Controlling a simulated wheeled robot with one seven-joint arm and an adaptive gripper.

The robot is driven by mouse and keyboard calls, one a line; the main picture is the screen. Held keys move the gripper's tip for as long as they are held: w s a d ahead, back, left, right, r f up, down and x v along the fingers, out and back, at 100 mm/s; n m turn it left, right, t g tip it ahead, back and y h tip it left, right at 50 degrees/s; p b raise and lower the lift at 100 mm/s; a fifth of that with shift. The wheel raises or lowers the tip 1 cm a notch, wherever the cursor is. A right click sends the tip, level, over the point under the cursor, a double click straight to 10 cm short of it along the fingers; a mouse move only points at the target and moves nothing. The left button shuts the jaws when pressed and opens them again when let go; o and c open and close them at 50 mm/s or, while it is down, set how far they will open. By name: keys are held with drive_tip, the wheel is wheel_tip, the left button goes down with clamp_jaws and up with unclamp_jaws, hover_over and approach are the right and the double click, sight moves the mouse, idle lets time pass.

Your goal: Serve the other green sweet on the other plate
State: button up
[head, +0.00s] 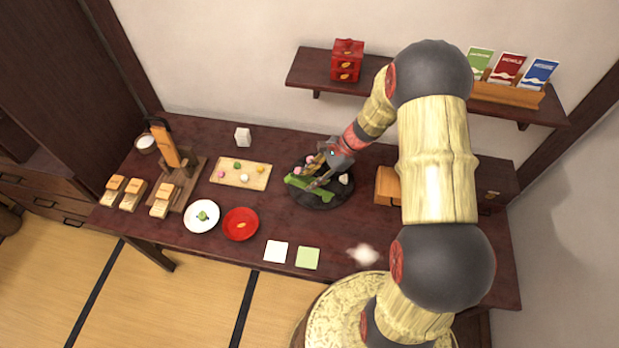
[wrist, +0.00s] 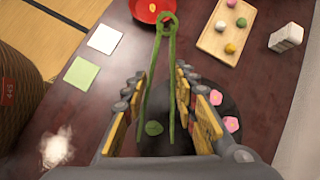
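My gripper (head: 322,168) is over the dark round tray (head: 312,205), its fingers apart on either side of green tongs (wrist: 167,50). The tongs' looped end points toward the red plate; I cannot tell whether the finger pads touch them. A green piece (wrist: 153,128), perhaps a leaf-shaped sweet, shows between the tong arms over the dark tray. One green sweet (head: 202,215) sits on the white plate (head: 190,223). The red plate (head: 230,233) bears an orange mark or piece. Another green sweet (head: 237,166) is on the wooden board (head: 228,179).
The board also holds pink, white and yellow sweets. Pink sweets (wrist: 231,95) lie on the dark tray. White and green squares (head: 307,257) lie near the front edge. A wooden box (head: 388,186) stands right of the tray; a shelf (head: 305,75) hangs above.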

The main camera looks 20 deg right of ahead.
drive_tip(key=shift+f+b, duration=1.25)
drive_tip(key=shift+f, duration=1)
clamp_jaws()
drive_tip(key=shift+r, duration=0.15)
wheel_tip(320, 180, up, 12)
drive_tip(key=p, duration=0.9)
drive_tip(key=shift+f, duration=0.3)
